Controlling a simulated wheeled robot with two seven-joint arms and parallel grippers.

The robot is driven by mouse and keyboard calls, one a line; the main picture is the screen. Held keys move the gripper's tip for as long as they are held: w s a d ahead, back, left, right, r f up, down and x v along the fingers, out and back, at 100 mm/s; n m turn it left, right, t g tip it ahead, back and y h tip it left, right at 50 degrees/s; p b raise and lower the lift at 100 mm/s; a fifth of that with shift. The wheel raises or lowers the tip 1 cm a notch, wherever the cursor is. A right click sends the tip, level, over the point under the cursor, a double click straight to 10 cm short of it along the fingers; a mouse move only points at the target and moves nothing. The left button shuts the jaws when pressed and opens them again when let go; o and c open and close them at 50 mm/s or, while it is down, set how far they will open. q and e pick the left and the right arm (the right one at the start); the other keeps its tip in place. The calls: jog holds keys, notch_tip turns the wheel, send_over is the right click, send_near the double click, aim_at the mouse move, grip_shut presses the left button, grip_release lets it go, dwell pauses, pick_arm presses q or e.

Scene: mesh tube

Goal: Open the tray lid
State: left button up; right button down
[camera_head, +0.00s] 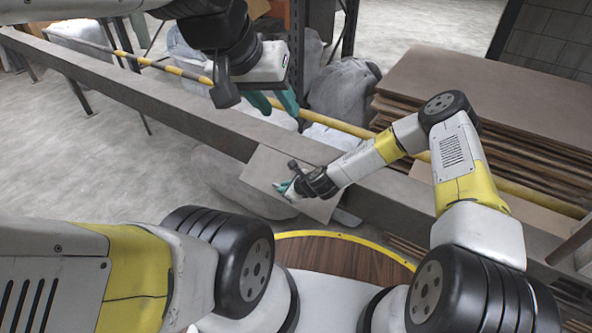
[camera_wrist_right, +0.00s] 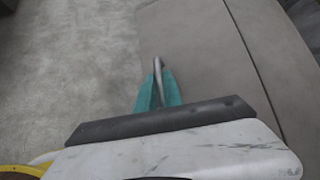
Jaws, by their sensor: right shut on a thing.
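The tray lid (camera_head: 262,165) is a flat grey-brown panel on the long grey tray (camera_head: 190,112). In the right wrist view the lid (camera_wrist_right: 190,50) fills the upper middle, with a seam along its right side. My right gripper (camera_head: 285,188) is over the lid. Its teal fingers (camera_wrist_right: 158,92) are shut on a thin metal handle (camera_wrist_right: 157,66) that stands at the lid. The fingers and wrist hide part of the lid. My left gripper (camera_head: 275,102) is above the tray, apart from the lid, with its teal fingers spread and nothing visible between them.
A stack of brown boards (camera_head: 490,100) stands at the right, behind the tray. A yellow rail (camera_head: 345,127) runs behind the tray. Wrapped grey bundles (camera_head: 343,93) lie beyond it. Open concrete floor (camera_head: 75,160) is at the left.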

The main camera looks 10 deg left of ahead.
notch_tip(320, 180, up, 4)
jog(key=g, duration=0.1)
jog(key=m+g, duration=0.1)
jog(key=shift+d+r+m+g+y, duration=0.1)
jog(key=shift+r+m+g+y, duration=0.05)
jog(key=shift+m+g+y, duration=0.2)
jog(key=shift+r, duration=0.4)
jog(key=shift+w+d+r, duration=0.1)
jog(key=shift+w+r, duration=0.1)
jog(key=shift+r, duration=0.35)
jog(key=shift+w+r, duration=0.15)
jog(key=shift+r, duration=0.4)
jog(key=shift+w+r, duration=0.2)
jog(key=shift+r, duration=0.05)
jog(key=shift+w+d, duration=0.1)
jog(key=shift+d, duration=0.05)
jog(key=c, duration=1.5)
grip_release()
jog(key=shift+v, duration=3.9)
